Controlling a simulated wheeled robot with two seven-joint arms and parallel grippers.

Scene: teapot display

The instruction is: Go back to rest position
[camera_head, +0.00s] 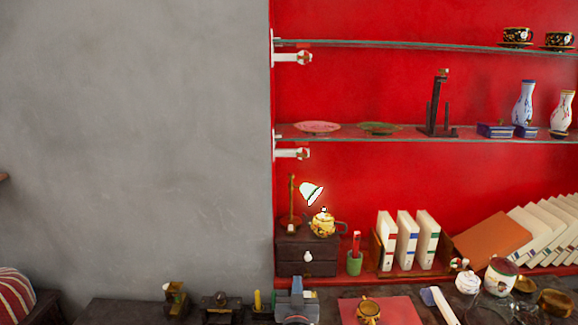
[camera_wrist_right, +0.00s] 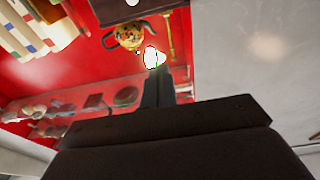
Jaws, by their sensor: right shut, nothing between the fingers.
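My right gripper (camera_head: 297,286) shows at the bottom middle of the head view, in front of the low dark surface. In the right wrist view, its two dark fingers (camera_wrist_right: 158,84) lie together with nothing between them. The wrist picture is turned over, and the fingertips overlap the white lamp shade (camera_wrist_right: 153,57) there. The yellow teapot (camera_wrist_right: 129,36) shows close beside it. In the head view, the teapot (camera_head: 322,225) stands on a small dark drawer box (camera_head: 305,263), clear of my gripper. My left gripper is not in view.
A brass lamp with a white shade (camera_head: 311,193) stands behind the teapot. Books (camera_head: 407,240) and a green cup (camera_head: 354,263) stand to its right. Glass shelves (camera_head: 350,133) hold plates and vases above. A red mat (camera_head: 395,306) lies at the front. The grey wall at left is clear.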

